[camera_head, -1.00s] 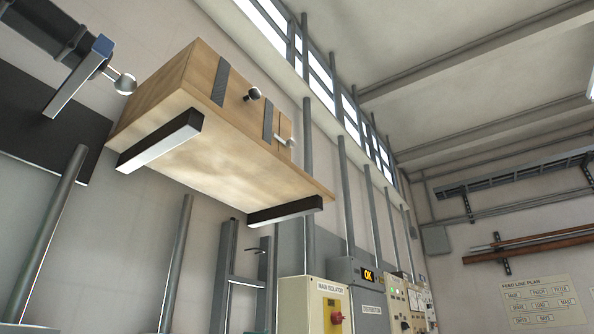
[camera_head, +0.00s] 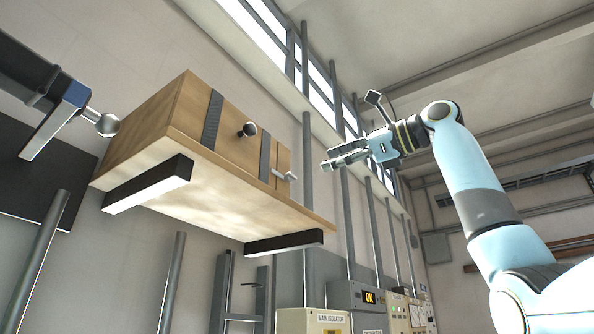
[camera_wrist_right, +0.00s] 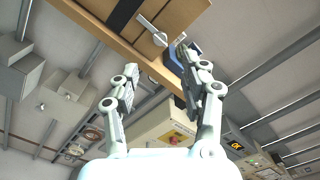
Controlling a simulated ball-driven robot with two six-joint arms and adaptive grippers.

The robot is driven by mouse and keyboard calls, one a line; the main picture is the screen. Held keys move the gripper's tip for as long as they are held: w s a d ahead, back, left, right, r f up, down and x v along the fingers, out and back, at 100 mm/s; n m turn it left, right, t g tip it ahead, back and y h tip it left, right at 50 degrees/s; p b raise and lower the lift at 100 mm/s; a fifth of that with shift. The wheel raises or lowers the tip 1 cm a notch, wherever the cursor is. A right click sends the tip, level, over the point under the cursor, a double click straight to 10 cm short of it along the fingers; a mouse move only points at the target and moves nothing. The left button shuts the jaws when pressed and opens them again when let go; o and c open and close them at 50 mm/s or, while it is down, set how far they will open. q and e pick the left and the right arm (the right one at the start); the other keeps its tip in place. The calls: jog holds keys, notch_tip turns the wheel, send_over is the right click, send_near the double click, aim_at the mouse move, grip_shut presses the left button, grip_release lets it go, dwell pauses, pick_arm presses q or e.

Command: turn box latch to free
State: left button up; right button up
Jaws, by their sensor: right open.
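The wooden box (camera_head: 150,117) is mounted on the wall on two dark brackets, with dark straps and a round black knob (camera_head: 246,130) on its front. The pale box latch (camera_head: 284,176) is a small lever near the right end of that front. In the right wrist view the latch (camera_wrist_right: 152,32) shows as a light lever on the wood, just beyond the fingers. My right gripper (camera_head: 327,160) is open and empty, to the right of the latch and apart from it in the head view. In the wrist view its two fingers (camera_wrist_right: 152,95) are spread. My left gripper is not in view.
Vertical pipes (camera_head: 307,165) run behind the box and gripper. Grey cabinets (camera_head: 357,296) stand below right. The air between gripper and box front looks clear.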

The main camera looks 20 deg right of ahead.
aim_at(293, 176)
jog(key=p+x, duration=0.4)
jog(key=x, duration=0.6)
jog(key=shift+w+a+f, duration=0.1)
jog(key=shift+w+f, duration=0.05)
jog(key=shift+w, duration=0.05)
grip_shut()
